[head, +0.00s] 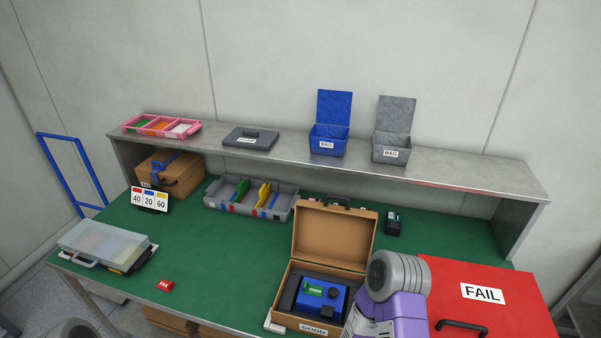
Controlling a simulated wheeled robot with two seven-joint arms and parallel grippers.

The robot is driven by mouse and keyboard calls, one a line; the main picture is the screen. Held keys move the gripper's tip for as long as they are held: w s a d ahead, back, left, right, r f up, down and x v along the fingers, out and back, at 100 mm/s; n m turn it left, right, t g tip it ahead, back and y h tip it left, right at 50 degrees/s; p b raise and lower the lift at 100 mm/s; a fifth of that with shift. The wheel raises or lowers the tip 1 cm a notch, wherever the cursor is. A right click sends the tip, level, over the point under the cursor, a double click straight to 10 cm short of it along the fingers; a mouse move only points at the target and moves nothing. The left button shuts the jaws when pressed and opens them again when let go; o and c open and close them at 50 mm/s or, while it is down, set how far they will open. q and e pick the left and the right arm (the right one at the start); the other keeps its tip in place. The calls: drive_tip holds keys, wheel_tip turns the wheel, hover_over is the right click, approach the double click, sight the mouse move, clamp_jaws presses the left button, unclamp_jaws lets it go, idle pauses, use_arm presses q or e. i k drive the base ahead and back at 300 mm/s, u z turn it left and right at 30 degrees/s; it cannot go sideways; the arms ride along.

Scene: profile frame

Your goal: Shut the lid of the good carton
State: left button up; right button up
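The good carton (313,329) is a brown box with a label reading GOOD, at the front of the green table. Its lid (333,236) stands up open at the back, with a dark handle at its top edge. Inside, a blue device (323,296) with a green window and black knobs sits in dark padding. My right arm, purple and grey, covers the carton's right front corner. Its gripper fingers cannot be made out. My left gripper is not in view; only a grey part of me shows at the bottom left edge.
A red FAIL box (490,300) stands right of the carton. A grey divided tray (250,199) and a small black device (393,223) lie behind it. A clear-lidded case (103,243) and a red tag (165,286) lie left. Green table between is bare.

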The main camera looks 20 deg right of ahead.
sight(325, 234)
drive_tip(key=z, duration=0.95)
